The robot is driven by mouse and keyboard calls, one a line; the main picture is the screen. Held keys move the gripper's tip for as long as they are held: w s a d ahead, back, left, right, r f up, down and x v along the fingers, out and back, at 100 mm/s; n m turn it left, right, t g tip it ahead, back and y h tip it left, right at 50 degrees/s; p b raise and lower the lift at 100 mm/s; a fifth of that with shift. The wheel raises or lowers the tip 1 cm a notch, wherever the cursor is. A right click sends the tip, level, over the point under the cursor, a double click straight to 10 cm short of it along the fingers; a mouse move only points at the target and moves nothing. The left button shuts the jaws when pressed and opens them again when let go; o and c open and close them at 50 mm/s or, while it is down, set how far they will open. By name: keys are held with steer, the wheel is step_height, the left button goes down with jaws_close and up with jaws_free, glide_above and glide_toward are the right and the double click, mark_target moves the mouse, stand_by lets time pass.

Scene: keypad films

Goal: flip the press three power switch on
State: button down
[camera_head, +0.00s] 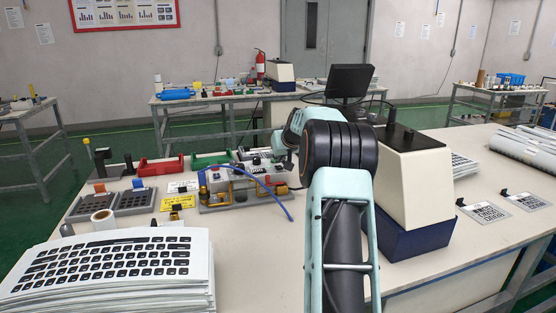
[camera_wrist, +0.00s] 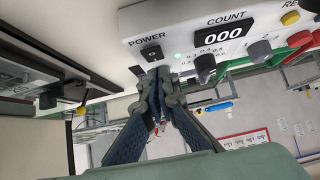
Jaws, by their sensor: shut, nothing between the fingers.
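A white control panel (camera_wrist: 185,25) fills the top of the wrist view. It bears a dark switch (camera_wrist: 151,53) under the word POWER, and a black counter display (camera_wrist: 223,33) reading 000 under COUNT. My gripper (camera_wrist: 158,74) is shut and empty, its fingertips close below the power switch in the picture. I cannot tell whether they touch it, nor which way the switch is set. No press number is readable. In the head view my arm reaches to the far side of the bench, and the fingertips are hidden there.
Dark and grey knobs (camera_wrist: 205,63) sit right of the switch, with red and yellow controls beyond. In the head view a cream and navy machine (camera_head: 405,185) stands right of my arm. Printed sheets (camera_head: 110,270) are stacked front left, and a blue hose (camera_head: 268,186) crosses a fixture.

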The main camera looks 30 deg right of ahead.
steer(key=v, duration=1.1)
steer(key=shift+w+a, duration=0.1)
